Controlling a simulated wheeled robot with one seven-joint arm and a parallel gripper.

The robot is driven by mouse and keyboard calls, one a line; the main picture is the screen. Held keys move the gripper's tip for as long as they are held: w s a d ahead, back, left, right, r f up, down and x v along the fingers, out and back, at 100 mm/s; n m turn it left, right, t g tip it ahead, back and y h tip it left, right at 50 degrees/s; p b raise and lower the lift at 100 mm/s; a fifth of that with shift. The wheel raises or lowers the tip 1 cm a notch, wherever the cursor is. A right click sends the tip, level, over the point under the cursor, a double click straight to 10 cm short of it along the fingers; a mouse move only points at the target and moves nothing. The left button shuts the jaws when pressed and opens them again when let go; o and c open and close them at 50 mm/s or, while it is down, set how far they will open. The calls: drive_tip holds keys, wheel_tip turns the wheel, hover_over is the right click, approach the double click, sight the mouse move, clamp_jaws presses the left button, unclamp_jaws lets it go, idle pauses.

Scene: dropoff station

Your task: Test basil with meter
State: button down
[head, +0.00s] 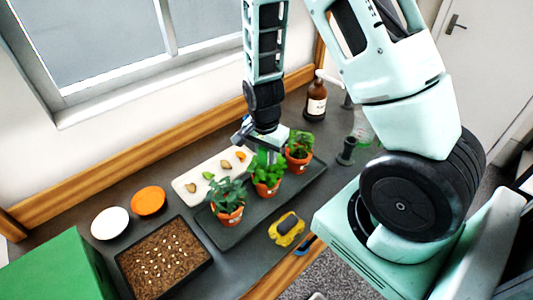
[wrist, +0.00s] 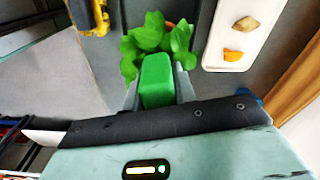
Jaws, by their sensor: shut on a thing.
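Three potted plants stand in a row on a dark tray (head: 240,232). The middle one, bright green and leafy, looks like the basil (head: 266,172); its leaves also show in the wrist view (wrist: 160,38). My gripper (head: 267,150) is directly above this plant, pointing down. It is shut on a green block, apparently the meter's head (wrist: 157,80). The block is between both fingers, against the leaves in the wrist view. Leaves and fingers hide its lower end, so I cannot tell whether a probe is in the soil.
A bluish-leaved plant (head: 228,196) and another green plant (head: 299,144) flank the middle pot closely. A white board (head: 205,174) with small pieces lies behind. A yellow object (head: 287,228) lies in front. A seed tray (head: 160,262) and brown bottle (head: 316,98) stand farther off.

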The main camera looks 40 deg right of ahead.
drive_tip(key=shift+f, duration=0.3)
idle(0.4)
drive_tip(key=shift+f+b, duration=0.3)
drive_tip(key=shift+b, duration=0.1)
idle(1.6)
drive_tip(key=c, duration=1.1)
unclamp_jaws()
drive_tip(key=shift+o, duration=0.2)
wheel_tip(320, 180, up, 17)
drive_tip(key=a, duration=0.1)
drive_tip(key=shift+r, duration=0.2)
drive_tip(key=shift+s, duration=0.1)
